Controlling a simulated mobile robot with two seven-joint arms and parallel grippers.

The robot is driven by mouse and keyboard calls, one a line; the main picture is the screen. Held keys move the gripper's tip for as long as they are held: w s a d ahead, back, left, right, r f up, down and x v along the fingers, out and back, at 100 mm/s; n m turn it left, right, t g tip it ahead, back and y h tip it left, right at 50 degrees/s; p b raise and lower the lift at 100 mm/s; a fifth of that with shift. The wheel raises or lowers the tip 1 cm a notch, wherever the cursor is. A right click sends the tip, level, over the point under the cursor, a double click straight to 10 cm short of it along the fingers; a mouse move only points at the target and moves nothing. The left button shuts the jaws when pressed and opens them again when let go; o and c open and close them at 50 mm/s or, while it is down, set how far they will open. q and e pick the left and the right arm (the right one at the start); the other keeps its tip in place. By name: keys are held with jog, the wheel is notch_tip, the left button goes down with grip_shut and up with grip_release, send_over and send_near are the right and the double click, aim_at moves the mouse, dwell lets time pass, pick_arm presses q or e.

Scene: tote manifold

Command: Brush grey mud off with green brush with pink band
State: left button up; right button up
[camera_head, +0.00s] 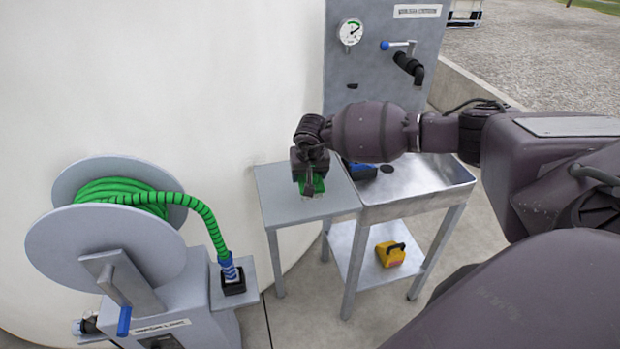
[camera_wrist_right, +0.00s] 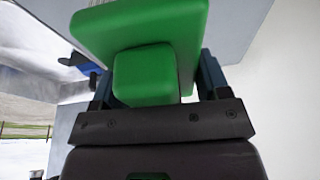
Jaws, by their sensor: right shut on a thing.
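My right gripper (camera_head: 309,178) is shut on the green brush (camera_head: 317,185) over the small grey side table. In the right wrist view the brush's green block (camera_wrist_right: 150,25) and stubby green grip (camera_wrist_right: 146,75) sit between the fingers of my gripper (camera_wrist_right: 150,95). Pale bristles (camera_wrist_right: 82,28) show at the block's upper left edge. I see no pink band on the visible part of the brush. I cannot make out any grey mud in either view. My left gripper is not in view.
A grey side table (camera_head: 275,193) adjoins a metal tray cart (camera_head: 425,187) holding a blue item (camera_head: 361,170) and a dark disc (camera_head: 387,169). A yellow case (camera_head: 390,254) sits below. A green hose (camera_head: 205,215) runs from a reel (camera_head: 95,255). A gauge panel (camera_head: 365,75) stands behind.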

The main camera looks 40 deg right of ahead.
jog(key=shift+r, duration=0.65)
jog(key=shift+d+r+p, duration=0.1)
jog(key=shift+r+p, duration=0.35)
jog(key=shift+r, duration=0.2)
jog(key=shift+s+r, duration=0.1)
jog(key=shift+r, duration=0.05)
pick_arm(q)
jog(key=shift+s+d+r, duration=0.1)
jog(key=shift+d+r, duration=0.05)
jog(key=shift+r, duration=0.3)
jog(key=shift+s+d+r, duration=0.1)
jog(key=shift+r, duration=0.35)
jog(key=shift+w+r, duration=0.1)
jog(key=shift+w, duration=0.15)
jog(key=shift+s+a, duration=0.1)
